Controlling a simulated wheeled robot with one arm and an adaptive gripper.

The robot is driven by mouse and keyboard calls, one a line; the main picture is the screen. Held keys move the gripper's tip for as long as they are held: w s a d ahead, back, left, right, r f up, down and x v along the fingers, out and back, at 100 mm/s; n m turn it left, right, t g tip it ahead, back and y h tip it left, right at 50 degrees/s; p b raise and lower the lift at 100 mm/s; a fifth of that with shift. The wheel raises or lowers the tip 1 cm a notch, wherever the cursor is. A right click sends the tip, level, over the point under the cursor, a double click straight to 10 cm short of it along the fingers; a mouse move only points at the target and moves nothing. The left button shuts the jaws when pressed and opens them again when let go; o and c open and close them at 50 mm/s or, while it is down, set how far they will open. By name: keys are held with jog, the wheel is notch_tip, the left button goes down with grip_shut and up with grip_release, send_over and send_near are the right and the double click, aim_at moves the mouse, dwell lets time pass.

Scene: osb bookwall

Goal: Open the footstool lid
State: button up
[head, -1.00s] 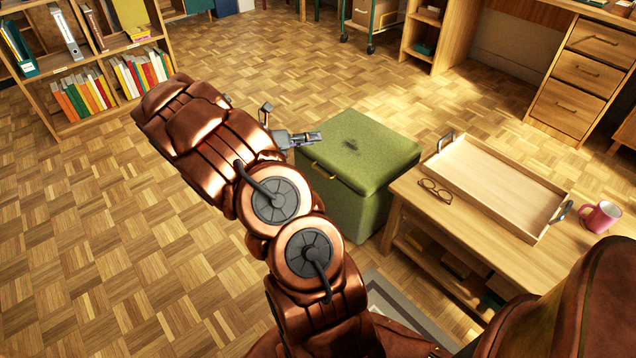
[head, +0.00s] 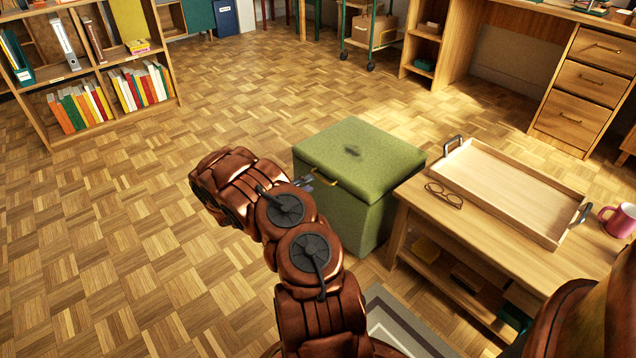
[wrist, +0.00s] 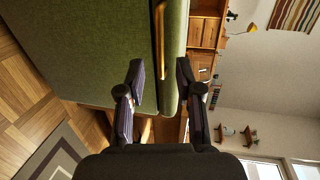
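The green footstool (head: 345,215) stands on the floor left of the low table, with its lid (head: 362,150) lying shut on top. A brass handle (head: 326,176) sits on the front edge of the lid; it also shows in the wrist view (wrist: 162,42). My gripper (head: 309,182) is at the footstool's front, close to the handle and mostly hidden by my arm in the head view. In the wrist view my gripper (wrist: 160,64) is open, its fingers apart on either side of the handle's line. The handle lies beyond the fingertips; I cannot tell whether they touch it.
The low wooden table (head: 450,222) stands close to the footstool's right, bearing a tray (head: 510,185), glasses (head: 445,195) and a pink mug (head: 619,220). A bookshelf (head: 165,60) is at the back left. The parquet floor left of my arm is clear.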

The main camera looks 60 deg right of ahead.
jog(key=b+x, duration=0.1)
jog(key=x, duration=0.4)
jog(key=shift+d, duration=0.25)
grip_shut()
dwell(0.5)
